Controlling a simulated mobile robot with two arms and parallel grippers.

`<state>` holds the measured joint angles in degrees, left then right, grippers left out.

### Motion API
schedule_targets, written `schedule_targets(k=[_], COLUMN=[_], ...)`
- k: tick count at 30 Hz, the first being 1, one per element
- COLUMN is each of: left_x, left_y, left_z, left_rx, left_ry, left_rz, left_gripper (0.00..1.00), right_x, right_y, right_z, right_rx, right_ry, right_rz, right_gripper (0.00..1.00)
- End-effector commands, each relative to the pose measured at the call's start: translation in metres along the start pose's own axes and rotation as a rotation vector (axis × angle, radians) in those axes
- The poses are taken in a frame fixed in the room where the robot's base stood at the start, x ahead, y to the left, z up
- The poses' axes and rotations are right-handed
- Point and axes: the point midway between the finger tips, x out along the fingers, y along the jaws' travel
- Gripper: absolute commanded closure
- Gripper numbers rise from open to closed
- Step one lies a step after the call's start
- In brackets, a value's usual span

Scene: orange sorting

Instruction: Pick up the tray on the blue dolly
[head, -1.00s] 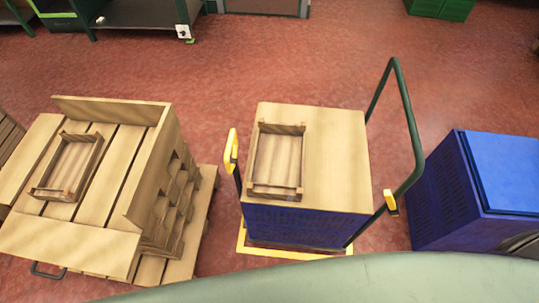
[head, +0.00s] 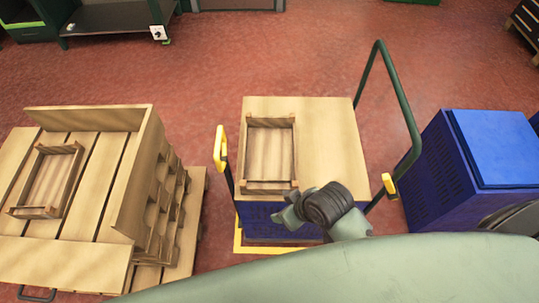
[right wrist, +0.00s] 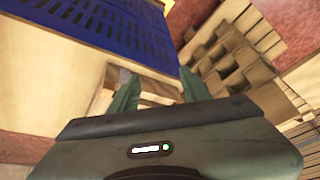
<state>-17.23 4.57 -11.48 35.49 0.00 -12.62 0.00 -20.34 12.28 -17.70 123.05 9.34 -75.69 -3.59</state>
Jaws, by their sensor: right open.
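The wooden tray (head: 294,140) is a shallow, empty slatted box. It lies on the left part of a wooden board (head: 335,140) on top of the blue dolly (head: 256,214). My right gripper (head: 284,216) is at the dolly's near side, just below and right of the tray's near end, and looks apart from it. In the right wrist view its two green fingers (right wrist: 158,90) are spread with nothing clearly held between them. The blue slatted side shows above them. My left gripper is out of view.
A green handle frame (head: 411,130) stands right of the board, and a yellow-tipped post (head: 220,150) left. Pallets (head: 100,225) with another wooden tray (head: 48,182) stand at left. A blue cabinet (head: 430,180) is at right. Red floor behind is clear.

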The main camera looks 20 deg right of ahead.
Motion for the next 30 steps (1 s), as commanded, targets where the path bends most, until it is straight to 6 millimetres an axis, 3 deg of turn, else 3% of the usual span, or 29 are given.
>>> schedule_targets(k=[1,6,10,14,17,25,30], left_x=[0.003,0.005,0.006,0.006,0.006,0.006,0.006], left_y=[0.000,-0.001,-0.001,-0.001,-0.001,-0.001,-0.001], left_z=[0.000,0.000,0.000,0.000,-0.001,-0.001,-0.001], left_rx=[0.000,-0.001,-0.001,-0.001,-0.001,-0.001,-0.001], left_ry=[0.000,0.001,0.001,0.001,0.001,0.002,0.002], left_rz=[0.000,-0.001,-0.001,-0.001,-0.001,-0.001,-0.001], left_gripper=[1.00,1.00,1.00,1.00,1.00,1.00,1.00], right_x=[-0.006,-0.014,-0.010,0.005,0.021,0.044,0.048], right_y=[-0.012,-0.055,-0.078,-0.082,-0.062,0.031,0.056], right_z=[-0.022,-0.062,-0.079,-0.082,-0.079,-0.076,-0.077], right_rx=[-0.079,-0.306,-0.482,-0.654,-0.751,-0.802,-0.790], right_ry=[0.040,0.110,0.132,0.110,0.068,-0.036,-0.053], right_rz=[-0.035,-0.159,-0.240,-0.306,-0.332,-0.305,-0.291], right_gripper=[0.53,0.53,0.53,0.53,0.53,0.53,0.53])
